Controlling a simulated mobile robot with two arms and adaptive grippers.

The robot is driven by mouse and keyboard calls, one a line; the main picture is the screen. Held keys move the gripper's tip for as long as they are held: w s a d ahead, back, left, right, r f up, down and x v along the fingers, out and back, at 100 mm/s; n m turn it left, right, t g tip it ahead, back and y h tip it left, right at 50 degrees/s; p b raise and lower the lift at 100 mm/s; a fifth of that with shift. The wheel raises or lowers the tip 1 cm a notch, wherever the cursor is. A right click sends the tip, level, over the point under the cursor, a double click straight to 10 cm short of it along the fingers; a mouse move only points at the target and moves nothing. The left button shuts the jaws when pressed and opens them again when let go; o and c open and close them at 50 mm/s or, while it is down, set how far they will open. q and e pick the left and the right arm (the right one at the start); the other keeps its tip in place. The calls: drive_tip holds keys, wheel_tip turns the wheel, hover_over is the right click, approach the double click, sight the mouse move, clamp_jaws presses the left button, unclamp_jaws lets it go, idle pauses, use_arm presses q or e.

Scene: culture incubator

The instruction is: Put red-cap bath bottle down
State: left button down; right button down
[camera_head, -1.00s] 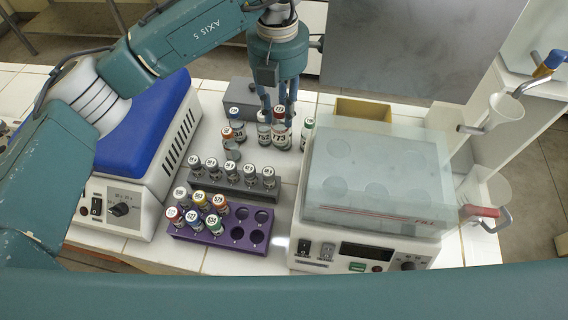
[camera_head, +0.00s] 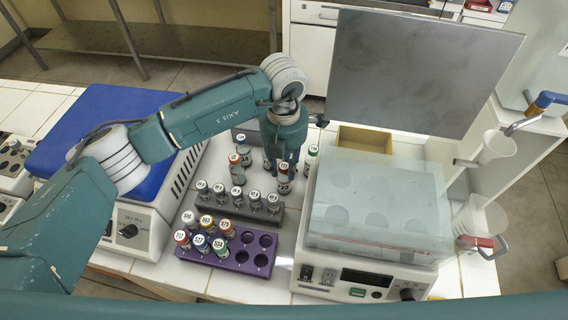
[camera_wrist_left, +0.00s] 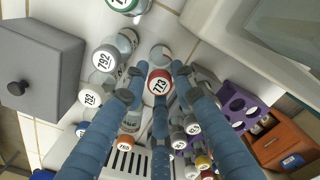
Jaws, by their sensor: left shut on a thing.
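My left gripper (camera_head: 285,162) reaches down from above and is shut on the red-cap bottle (camera_head: 284,184), labelled 773. In the left wrist view, the red-cap bottle (camera_wrist_left: 159,83) sits between the blue fingers (camera_wrist_left: 155,100), its cap facing the camera. The bottle looks upright and low over the white tiled bench; I cannot tell whether its base touches the tiles. A green-cap bottle (camera_head: 312,154) stands just to its right. My right gripper is not in view.
A grey vial rack (camera_head: 268,221) and a purple rack (camera_head: 240,263) stand in front. The lidded water bath (camera_head: 385,255) is at right, the blue-topped device (camera_head: 95,125) at left. More bottles (camera_wrist_left: 104,58) and a grey box (camera_wrist_left: 40,70) stand close by.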

use_arm(q)
drive_tip(key=c, duration=1.7)
unclamp_jaws()
drive_tip(key=shift+c, duration=0.2)
drive_tip(key=o, duration=0.4)
drive_tip(key=shift+c, duration=0.2)
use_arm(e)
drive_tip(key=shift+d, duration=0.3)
use_arm(q)
drive_tip(key=shift+r, duration=0.4)
wheel_tip(320, 180, up, 11)
drive_tip(key=b, duration=0.4)
drive_tip(key=shift+r, duration=0.2)
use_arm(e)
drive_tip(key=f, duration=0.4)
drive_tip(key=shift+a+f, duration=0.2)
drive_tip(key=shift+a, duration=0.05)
use_arm(q)
drive_tip(key=shift+s, duration=0.1)
